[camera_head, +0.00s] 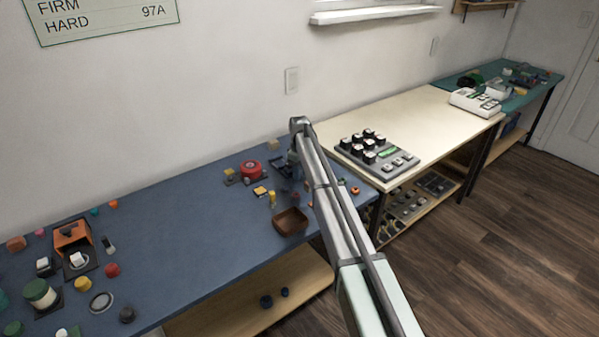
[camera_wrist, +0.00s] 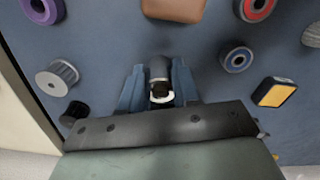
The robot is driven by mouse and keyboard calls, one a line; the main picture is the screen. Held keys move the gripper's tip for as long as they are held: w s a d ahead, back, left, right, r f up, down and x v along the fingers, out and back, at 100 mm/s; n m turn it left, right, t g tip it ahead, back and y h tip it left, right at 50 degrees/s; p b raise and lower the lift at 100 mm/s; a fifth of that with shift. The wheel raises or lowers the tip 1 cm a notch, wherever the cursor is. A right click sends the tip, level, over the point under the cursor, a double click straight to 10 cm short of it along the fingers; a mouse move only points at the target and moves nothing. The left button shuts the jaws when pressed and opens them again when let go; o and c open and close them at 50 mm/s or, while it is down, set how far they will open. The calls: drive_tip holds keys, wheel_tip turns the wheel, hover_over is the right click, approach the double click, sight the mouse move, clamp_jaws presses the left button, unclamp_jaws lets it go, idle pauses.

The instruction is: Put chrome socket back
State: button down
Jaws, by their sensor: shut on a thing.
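My gripper (camera_wrist: 160,88) is shut on a small grey metallic cylinder, the chrome socket (camera_wrist: 158,68), which stands between the two blue-grey fingers in the wrist view. A white ring-shaped edge with a dark middle shows at its near end. In the head view my gripper (camera_head: 291,165) is over the right part of the blue table (camera_head: 190,225), partly behind my arm. The socket cannot be made out there. I cannot tell whether it touches the table.
The table's middle is clear.

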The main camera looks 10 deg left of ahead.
drive_tip(key=shift+f, duration=0.1)
drive_tip(key=c, duration=0.8)
unclamp_jaws()
wheel_tip(320, 180, up, 12)
